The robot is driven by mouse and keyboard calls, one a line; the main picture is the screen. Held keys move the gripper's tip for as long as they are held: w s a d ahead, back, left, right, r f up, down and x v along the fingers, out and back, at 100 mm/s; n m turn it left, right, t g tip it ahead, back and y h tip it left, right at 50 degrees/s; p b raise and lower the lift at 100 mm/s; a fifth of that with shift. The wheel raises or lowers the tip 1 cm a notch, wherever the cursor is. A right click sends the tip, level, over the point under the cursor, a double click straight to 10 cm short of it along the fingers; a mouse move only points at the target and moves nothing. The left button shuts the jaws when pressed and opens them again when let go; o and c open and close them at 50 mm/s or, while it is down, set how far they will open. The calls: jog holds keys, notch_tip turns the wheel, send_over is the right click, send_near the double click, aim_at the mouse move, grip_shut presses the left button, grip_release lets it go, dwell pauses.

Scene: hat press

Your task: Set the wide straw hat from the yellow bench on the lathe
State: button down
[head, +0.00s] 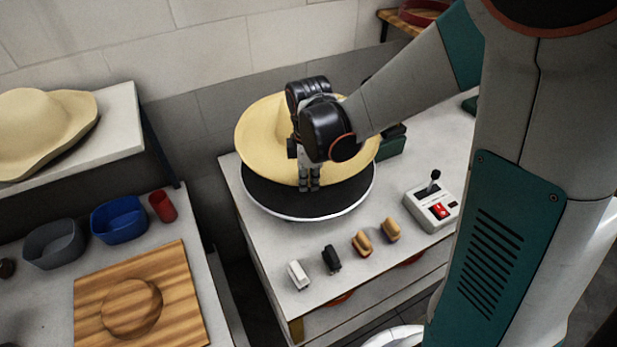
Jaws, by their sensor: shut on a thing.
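The wide straw hat (262,128) is pale yellow and sits over the back part of a round black disc with a pale rim (310,203). The disc looks like the lathe's plate and stands on a white-topped table. My gripper (308,187) points down at the front of the hat and is shut on its brim. The gripper and wrist hide the hat's middle and right side. The front of the black disc is uncovered. I cannot tell whether the hat touches the disc.
Another straw hat (45,125) lies on a white shelf at left. A control box (432,207) with a lever and red button stands right of the disc. Several brushes (362,243) line the table front. Bowls (119,219), a red cup (162,206) and a wooden block (140,300) are lower left.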

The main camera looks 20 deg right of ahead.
jog(key=shift+f+b, duration=3.65)
jog(key=shift+f, duration=1.15)
jog(key=c, duration=1.7)
grip_release()
jog(key=shift+o, duration=0.2)
jog(key=shift+r, duration=0.1)
notch_tip(320, 180, up, 12)
jog(key=s+d+m+t+b, duration=0.2)
jog(key=s+m+t, duration=0.1)
jog(key=s+m, duration=0.4)
jog(key=s+d+m+t+b, duration=0.3)
jog(key=s+m, duration=0.4)
jog(key=m, duration=0.2)
jog(key=shift+d+t+b, duration=0.15)
jog(key=shift+t+b, duration=0.15)
